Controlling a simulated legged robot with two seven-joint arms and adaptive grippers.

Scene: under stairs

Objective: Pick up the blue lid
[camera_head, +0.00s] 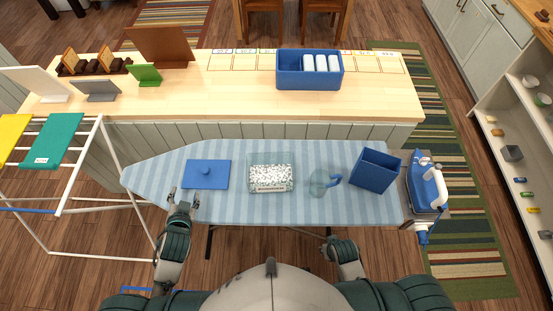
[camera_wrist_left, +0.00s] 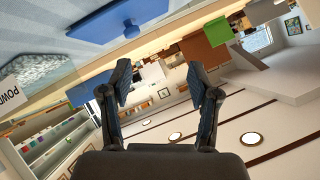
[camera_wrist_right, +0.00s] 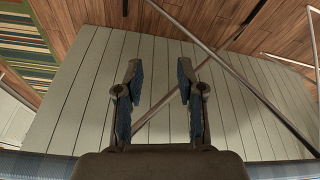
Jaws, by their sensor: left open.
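The blue lid (camera_head: 206,174) is a flat square with a round knob on top. It lies on the left part of the striped ironing board (camera_head: 225,212). The left wrist view shows the lid (camera_wrist_left: 112,22) at the top, with its knob, beyond the fingers. My left gripper (camera_head: 182,203) is open and empty at the board's front edge, just left of and nearer than the lid, apart from it. My right gripper (camera_wrist_right: 160,95) is open and empty, facing the panelled counter side and metal legs. In the head view its fingers are hidden by the board's edge.
Right of the lid stand a clear box of speckled powder (camera_head: 271,174), a clear jug (camera_head: 320,181) with a blue handle, a blue bin (camera_head: 375,170) and an iron (camera_head: 427,187). A drying rack (camera_head: 92,160) stands left. A wooden counter (camera_head: 225,100) runs behind.

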